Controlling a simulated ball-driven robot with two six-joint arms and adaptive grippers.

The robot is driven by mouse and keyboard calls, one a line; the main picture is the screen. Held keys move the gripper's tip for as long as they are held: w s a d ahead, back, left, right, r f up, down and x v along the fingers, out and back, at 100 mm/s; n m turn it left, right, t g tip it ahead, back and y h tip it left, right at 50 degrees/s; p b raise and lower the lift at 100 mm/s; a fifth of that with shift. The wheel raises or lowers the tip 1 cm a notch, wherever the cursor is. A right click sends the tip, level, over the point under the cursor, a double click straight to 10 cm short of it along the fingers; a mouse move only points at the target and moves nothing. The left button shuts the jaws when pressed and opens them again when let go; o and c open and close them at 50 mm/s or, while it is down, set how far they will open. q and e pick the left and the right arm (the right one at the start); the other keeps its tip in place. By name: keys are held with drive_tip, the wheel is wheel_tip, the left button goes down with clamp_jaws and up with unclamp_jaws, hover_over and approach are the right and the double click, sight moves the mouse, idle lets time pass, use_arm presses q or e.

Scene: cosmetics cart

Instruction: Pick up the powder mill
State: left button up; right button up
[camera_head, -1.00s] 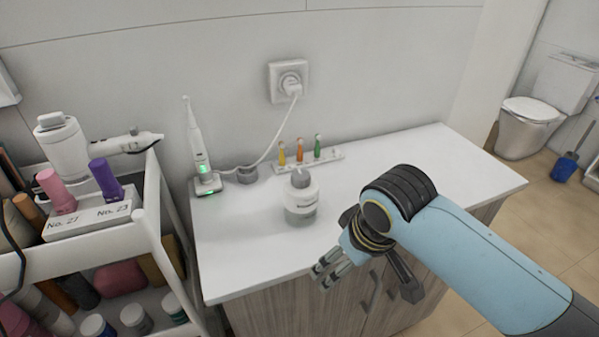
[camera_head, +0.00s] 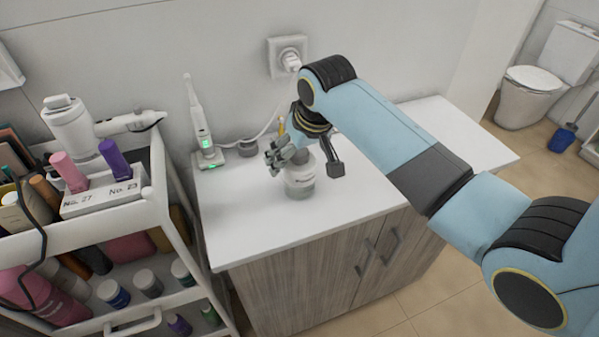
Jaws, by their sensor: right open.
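I cannot tell whether the fingers touch the jar. My left gripper is not in view.
An electric toothbrush on its charger (camera_head: 203,135) stands left of the jar, with a small grey round item (camera_head: 247,148) beside it. A white cart (camera_head: 160,205) full of cosmetics stands at the left. The counter's front left (camera_head: 235,230) is clear.

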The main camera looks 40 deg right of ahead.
drive_tip(key=x, duration=0.4)
drive_tip(key=shift+d, duration=0.1)
drive_tip(key=c, duration=1.5)
